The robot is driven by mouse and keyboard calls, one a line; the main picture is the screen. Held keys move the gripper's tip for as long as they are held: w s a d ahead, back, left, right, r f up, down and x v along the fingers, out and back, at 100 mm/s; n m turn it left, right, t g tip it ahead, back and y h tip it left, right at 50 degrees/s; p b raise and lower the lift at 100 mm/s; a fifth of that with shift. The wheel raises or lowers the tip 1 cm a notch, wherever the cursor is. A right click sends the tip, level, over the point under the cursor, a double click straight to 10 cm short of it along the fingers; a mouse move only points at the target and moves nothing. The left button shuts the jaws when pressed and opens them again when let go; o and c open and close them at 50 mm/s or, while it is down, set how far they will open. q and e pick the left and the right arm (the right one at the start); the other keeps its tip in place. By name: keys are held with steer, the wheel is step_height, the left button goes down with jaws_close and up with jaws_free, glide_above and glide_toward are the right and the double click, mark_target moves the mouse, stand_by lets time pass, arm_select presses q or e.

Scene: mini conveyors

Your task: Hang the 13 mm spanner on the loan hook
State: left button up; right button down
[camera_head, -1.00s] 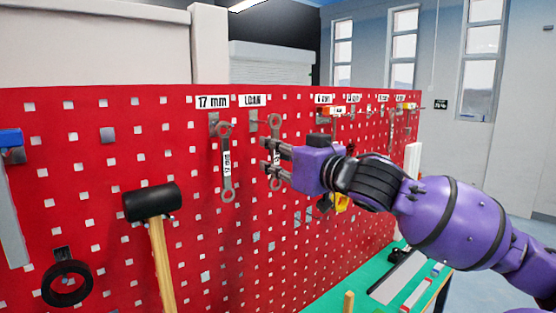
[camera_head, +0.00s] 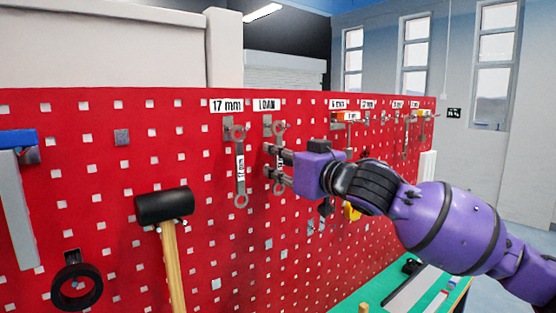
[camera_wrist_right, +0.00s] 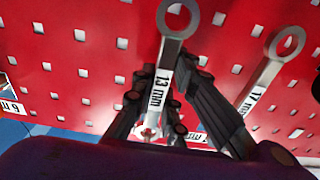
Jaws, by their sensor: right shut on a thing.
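The 13 mm spanner (camera_wrist_right: 167,75) is upright in my right gripper (camera_head: 271,161), with its white label showing in the right wrist view. The gripper is shut on its shank, and its fingers hide part of it. In the head view the spanner's upper ring (camera_head: 279,128) is close beside the loan hook (camera_head: 267,127), under the LOAN label (camera_head: 267,104). I cannot tell whether the ring is around the hook or in front of it. My left gripper is not in view.
The 17 mm spanner (camera_head: 240,172) hangs just left on the red pegboard (camera_head: 110,215); it also shows in the wrist view (camera_wrist_right: 262,80). A black mallet (camera_head: 165,207) hangs further left. Other labelled hooks with spanners are to the right, above a green bench top (camera_head: 350,301).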

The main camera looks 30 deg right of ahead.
stand_by(0.3)
steer(key=c, duration=1.7)
jaws_free()
steer(key=shift+o, duration=0.2)
steer(key=s+d, duration=0.1)
steer(key=s, duration=1.1)
steer(key=shift+f, duration=0.1)
